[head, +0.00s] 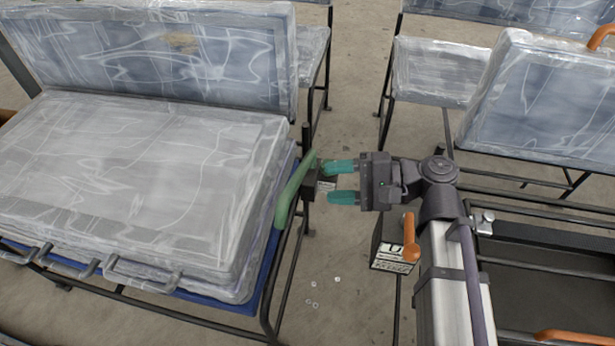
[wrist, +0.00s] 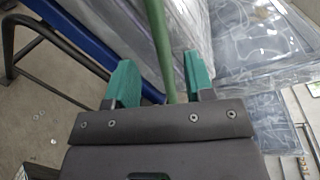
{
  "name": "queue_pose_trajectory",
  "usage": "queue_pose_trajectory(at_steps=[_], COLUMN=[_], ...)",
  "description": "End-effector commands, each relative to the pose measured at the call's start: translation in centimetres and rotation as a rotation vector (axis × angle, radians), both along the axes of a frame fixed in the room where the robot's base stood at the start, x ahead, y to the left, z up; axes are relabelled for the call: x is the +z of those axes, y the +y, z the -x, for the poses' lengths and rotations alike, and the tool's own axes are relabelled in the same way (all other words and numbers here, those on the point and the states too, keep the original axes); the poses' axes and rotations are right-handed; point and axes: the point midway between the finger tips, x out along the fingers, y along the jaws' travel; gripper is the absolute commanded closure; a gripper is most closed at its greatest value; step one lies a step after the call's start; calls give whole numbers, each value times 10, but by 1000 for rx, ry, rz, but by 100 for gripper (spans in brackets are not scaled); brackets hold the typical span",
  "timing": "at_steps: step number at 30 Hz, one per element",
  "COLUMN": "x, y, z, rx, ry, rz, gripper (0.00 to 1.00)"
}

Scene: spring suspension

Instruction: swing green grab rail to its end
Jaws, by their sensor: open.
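The green grab rail (head: 291,190) is a slim curved bar at the right end of the plastic-wrapped seat on the left. It meets a dark bracket near its upper end. My gripper (head: 342,182) has teal fingers and reaches in from the right, with its fingertips close to the rail's upper end. In the wrist view the green rail (wrist: 160,45) runs down between the two spread fingers of my gripper (wrist: 158,82). A gap shows between each finger and the rail. Where the rail passes behind the gripper body, it is hidden.
The wrapped seat (head: 130,180) with a blue base lies just left of the rail. A block with an orange handle (head: 411,240) stands below my arm. Black seat frames (head: 530,180) are at the right. Bare floor (head: 340,285) with small round bits lies in the aisle.

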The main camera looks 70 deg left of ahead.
Motion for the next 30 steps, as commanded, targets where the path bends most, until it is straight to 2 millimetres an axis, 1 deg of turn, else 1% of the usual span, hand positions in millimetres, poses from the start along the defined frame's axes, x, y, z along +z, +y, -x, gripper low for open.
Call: queue_pose_trajectory(at_steps=[1,3,9,11,14,17,18,19,20,21,22,24,26,27,29,30], x=[1,1,1,3,22,56,70,80,89,101,108,116,118,118,111,104], y=[-2,-3,-3,-3,-3,4,9,12,16,21,25,32,36,38,40,40], z=[-5,-8,-8,-8,-8,-12,-14,-17,-20,-24,-27,-35,-41,-45,-50,-52], rx=[-2,-1,0,0,0,-1,3,12,27,57,87,173,258,320,417,478], ry=[0,-1,0,0,0,-6,-21,-44,-75,-133,-185,-306,-402,-461,-537,-579], rz=[0,0,0,0,0,3,5,-8,-40,-110,-179,-362,-528,-646,-824,-936], gripper=[52,52,52,57,67,76,80,83,86,90,93,99,100,100,100,100])
